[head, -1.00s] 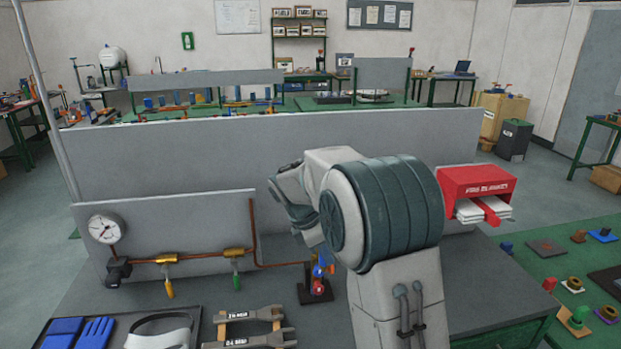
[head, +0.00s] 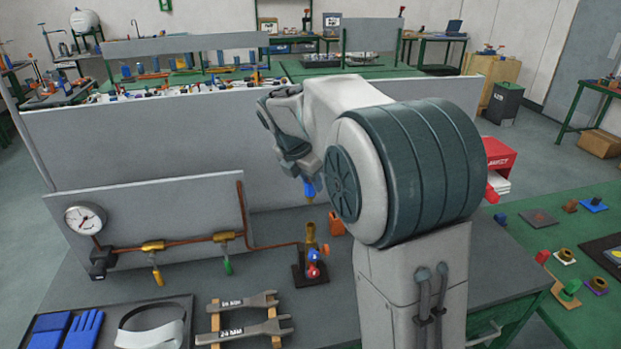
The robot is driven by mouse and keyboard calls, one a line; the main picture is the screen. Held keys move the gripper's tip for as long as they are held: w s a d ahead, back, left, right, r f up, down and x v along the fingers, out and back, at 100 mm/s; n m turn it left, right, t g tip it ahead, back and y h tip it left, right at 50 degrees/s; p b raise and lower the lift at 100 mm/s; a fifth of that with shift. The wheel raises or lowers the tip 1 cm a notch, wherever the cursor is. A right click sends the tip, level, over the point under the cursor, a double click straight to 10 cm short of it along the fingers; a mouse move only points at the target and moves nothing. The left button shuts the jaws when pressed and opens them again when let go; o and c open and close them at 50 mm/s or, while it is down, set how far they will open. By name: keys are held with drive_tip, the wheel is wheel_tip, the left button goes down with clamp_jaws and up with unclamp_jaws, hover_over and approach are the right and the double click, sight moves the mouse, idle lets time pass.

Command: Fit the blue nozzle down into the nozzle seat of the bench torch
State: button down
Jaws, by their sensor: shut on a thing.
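The blue nozzle (head: 309,190) points down from my gripper (head: 304,175), which is shut on it; the fingertips are small and partly hidden by my arm. The bench torch (head: 311,265) stands upright on a dark base on the grey bench, with a red knob and a blue knob. Its brass nozzle seat (head: 310,233) is at the top. In the picture the nozzle is above the seat, with a clear gap between them. I cannot tell how well they line up in depth.
A grey panel with a gauge (head: 85,218), copper pipe and valves (head: 153,247) stands left of the torch. An orange piece (head: 336,224) is just behind it. Wrenches (head: 243,318) on a rack and a tray with blue gloves (head: 86,326) lie in front.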

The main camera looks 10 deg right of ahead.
sight(309, 195)
drive_tip(key=shift+r, duration=0.1)
drive_tip(key=shift+f+b, duration=1.6)
drive_tip(key=shift+f, duration=1.4)
drive_tip(key=shift+p, duration=0.75)
drive_tip(key=shift+f+b, duration=0.8)
drive_tip(key=shift+f, duration=0.8)
drive_tip(key=c, duration=1.1)
unclamp_jaws()
drive_tip(key=shift+r, duration=0.1)
drive_tip(key=b+v, duration=0.1)
drive_tip(key=v, duration=1.2)
drive_tip(key=shift+r, duration=0.35)
